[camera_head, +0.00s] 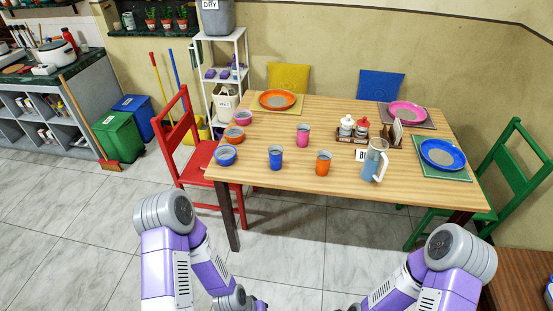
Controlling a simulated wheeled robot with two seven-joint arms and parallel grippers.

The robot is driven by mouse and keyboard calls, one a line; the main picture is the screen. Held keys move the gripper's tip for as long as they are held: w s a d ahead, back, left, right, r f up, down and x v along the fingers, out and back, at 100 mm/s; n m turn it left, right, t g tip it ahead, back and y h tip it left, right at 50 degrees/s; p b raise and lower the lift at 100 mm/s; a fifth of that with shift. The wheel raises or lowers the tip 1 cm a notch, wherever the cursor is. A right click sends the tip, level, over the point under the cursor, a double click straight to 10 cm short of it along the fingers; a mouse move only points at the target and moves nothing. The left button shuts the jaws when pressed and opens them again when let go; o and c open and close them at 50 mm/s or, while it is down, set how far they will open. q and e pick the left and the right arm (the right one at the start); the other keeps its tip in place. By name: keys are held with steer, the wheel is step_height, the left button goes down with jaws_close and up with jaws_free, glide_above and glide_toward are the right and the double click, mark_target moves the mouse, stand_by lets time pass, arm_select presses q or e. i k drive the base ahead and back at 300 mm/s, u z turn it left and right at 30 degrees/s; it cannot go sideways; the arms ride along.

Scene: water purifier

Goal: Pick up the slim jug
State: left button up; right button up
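The slim jug (374,160) is tall and grey-blue with a pale handle on its right side. It stands upright on the front right part of the wooden dining table (300,180), to the right of the orange cup (323,163). A small white label (361,155) stands at its left side. My two arms show at the bottom of the view, in front of the table and apart from the jug. Both of my grippers are out of view below the lower edge, so their state is hidden.
A blue cup (275,157), a pink cup (303,135) and several bowls stand left of the jug. A condiment tray (355,136) is behind it. A blue plate (442,153) lies to its right. A red chair (192,145) and a green chair (516,185) flank the table.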

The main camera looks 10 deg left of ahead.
mark_target(376, 165)
steer(key=u, duration=0.35)
steer(key=k, duration=0.3)
steer(key=z, duration=1.15)
steer(key=i, duration=1.1)
steer(key=u, duration=0.3)
